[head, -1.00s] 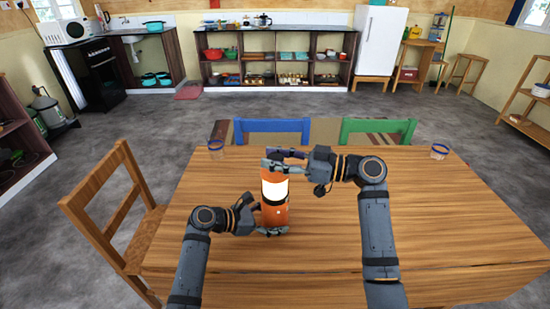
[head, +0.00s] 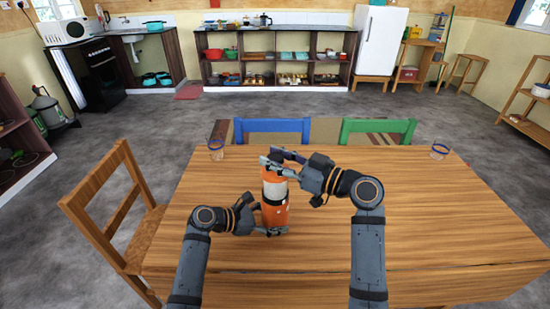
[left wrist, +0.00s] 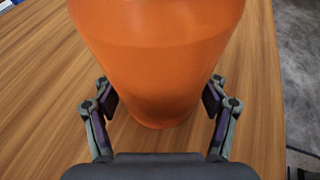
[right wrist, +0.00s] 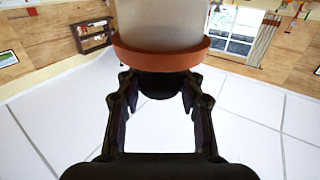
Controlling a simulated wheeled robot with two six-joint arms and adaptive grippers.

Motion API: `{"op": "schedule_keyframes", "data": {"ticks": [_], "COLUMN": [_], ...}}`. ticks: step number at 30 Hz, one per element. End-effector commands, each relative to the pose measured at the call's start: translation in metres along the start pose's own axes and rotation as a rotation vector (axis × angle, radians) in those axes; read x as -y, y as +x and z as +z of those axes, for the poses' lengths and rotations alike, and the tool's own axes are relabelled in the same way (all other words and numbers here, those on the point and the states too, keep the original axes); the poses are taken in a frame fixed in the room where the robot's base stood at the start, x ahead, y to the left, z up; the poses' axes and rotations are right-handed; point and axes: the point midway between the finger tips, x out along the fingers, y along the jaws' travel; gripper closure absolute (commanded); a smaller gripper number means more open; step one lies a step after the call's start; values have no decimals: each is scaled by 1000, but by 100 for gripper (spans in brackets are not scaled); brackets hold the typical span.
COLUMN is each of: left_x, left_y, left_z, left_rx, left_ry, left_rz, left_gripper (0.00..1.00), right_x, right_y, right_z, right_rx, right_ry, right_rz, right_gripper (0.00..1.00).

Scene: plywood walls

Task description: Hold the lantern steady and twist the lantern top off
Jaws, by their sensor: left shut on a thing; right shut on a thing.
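The lantern stands upright on the table, with an orange lower body (head: 275,217) and a pale grey middle band (head: 274,190). My left gripper (head: 264,217) is shut around the orange body near its base. In the left wrist view its fingers (left wrist: 160,98) lie on either side of the tapering body. My right gripper (head: 272,161) is shut on the lantern top (head: 270,173) from the right and partly hides it. In the right wrist view, its fingers (right wrist: 158,88) flank a black knob beyond an orange rim (right wrist: 160,56). Whether the top is loose cannot be told.
The wooden table (head: 440,215) is mostly clear around the lantern. A wooden chair (head: 115,215) stands at the left.

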Motion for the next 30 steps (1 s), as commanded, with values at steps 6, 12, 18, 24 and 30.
{"op": "schedule_keyframes", "data": {"ticks": [6, 12, 18, 24, 30], "left_x": [0, 0, 0, 0, 0], "left_y": [0, 0, 0, 0, 0], "left_z": [2, 2, 1, 1, 1], "left_rx": [3, 3, 2, 2, 2], "left_ry": [1, 1, 1, 1, 1], "left_rz": [1, 1, 1, 1, 1], "left_gripper": [59, 59, 59, 59, 59], "right_x": [0, 0, -1, 0, -2], "right_y": [0, 0, -2, -34, -75], "right_z": [2, 1, 1, 2, 3], "right_rx": [4, 2, 2, 9, 11], "right_ry": [0, -1, -2, -6, -6], "right_rz": [0, -1, 0, 0, 2], "right_gripper": [50, 41, 41, 41, 41]}}
